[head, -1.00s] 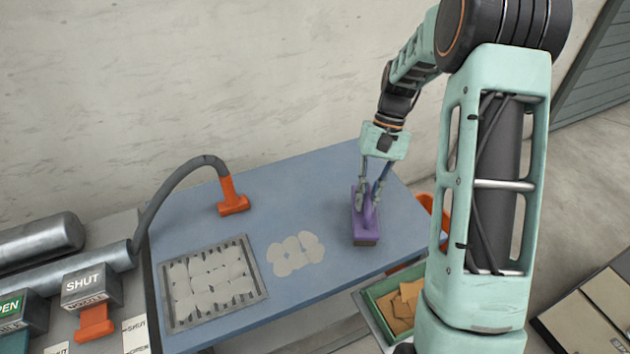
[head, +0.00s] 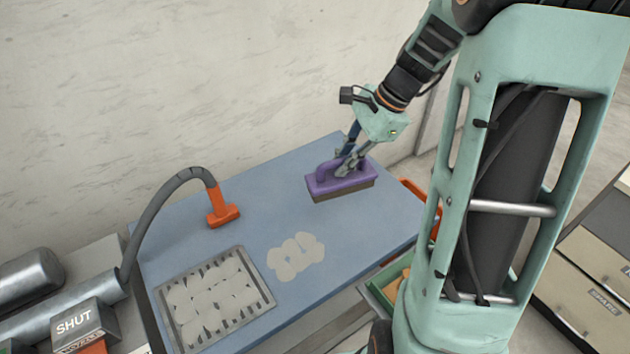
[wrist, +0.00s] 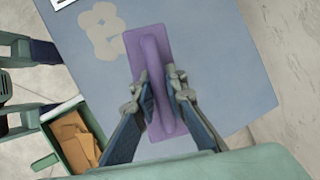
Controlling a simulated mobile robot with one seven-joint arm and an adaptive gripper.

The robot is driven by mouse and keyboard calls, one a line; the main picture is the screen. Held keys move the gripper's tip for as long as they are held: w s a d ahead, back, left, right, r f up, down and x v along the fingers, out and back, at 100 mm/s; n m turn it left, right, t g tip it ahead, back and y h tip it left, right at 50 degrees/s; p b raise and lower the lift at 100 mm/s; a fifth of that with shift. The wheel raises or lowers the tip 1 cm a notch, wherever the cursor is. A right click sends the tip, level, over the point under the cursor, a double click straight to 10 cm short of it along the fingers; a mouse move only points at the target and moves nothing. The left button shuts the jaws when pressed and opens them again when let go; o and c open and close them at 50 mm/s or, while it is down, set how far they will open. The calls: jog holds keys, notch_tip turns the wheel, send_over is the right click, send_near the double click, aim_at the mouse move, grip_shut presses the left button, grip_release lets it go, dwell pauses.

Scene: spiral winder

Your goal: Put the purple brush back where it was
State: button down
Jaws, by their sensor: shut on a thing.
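The purple brush (head: 341,181) has a purple back with a raised handle and brown bristles below. My gripper (head: 347,165) is shut on its handle, near the far right part of the blue table. In the wrist view the brush (wrist: 146,60) lies between the two fingers of my gripper (wrist: 160,97), its long side running away from me. Whether the bristles touch the table or hang just above it, I cannot tell.
The blue table (head: 262,210) bears a pale blotch (head: 296,257), a slotted grate (head: 262,283) with pale patches and an orange nozzle (head: 222,208) on a grey hose. A green drawer (head: 379,299) with brown pieces and an orange bin (head: 432,205) are by the right edge.

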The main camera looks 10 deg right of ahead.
jog(key=r+m, duration=0.1)
jog(key=m, duration=0.1)
jog(key=d+r+m+t+h, duration=0.1)
jog(key=m, duration=0.1)
jog(key=d+r+m+t, duration=0.1)
jog(key=m, duration=0.1)
jog(key=shift+s+d, duration=0.1)
jog(key=shift+s, duration=0.05)
jog(key=shift+w+a+f+p, duration=0.3)
jog(key=shift+w+a+f, duration=0.65)
jog(key=shift+w+f, duration=1.2)
jog(key=shift+w+a+f+p, duration=0.35)
jog(key=shift+w+a+f, duration=0.6)
jog(key=shift+w+f, duration=1.2)
jog(key=shift+w+a+f+p, duration=0.3)
jog(key=shift+w+a+f, duration=0.65)
jog(key=shift+w+f, duration=1.2)
jog(key=shift+s+f, duration=0.1)
jog(key=shift+s, duration=0.05)
jog(key=shift+f, duration=0.15)
jog(key=c, duration=2)
grip_release()
jog(key=shift+o, duration=0.2)
